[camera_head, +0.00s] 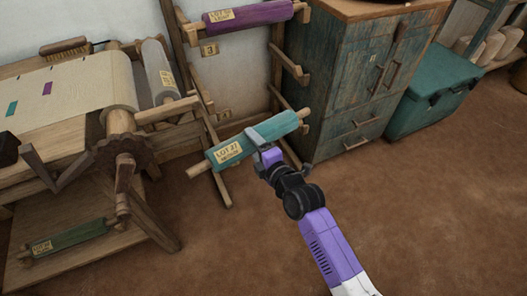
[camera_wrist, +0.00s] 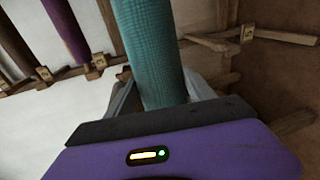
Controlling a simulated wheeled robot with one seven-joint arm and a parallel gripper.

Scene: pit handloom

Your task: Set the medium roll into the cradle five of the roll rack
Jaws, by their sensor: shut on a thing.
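The teal roll (camera_head: 275,128), with wooden ends and a yellow lot label, is held tilted in front of the roll rack (camera_head: 277,80). My gripper (camera_head: 267,153) is shut around the middle of the roll. In the wrist view, the teal roll (camera_wrist: 147,45) runs upward from between my fingers (camera_wrist: 160,95). The rack's wooden posts carry short cradle arms with number plates. A plate reading 3 (camera_head: 209,49) is legible below a purple roll (camera_head: 250,15). A lower plate (camera_head: 225,113) is too small to read surely. The roll hides part of the lower rack.
The loom (camera_head: 70,90) with cream cloth stands left, a pale roll (camera_head: 158,70) beside it. A green roll (camera_head: 66,238) lies on its low shelf. A blue-green cabinet (camera_head: 345,95) stands close right of the rack, then a teal chest (camera_head: 432,95). The front floor is clear.

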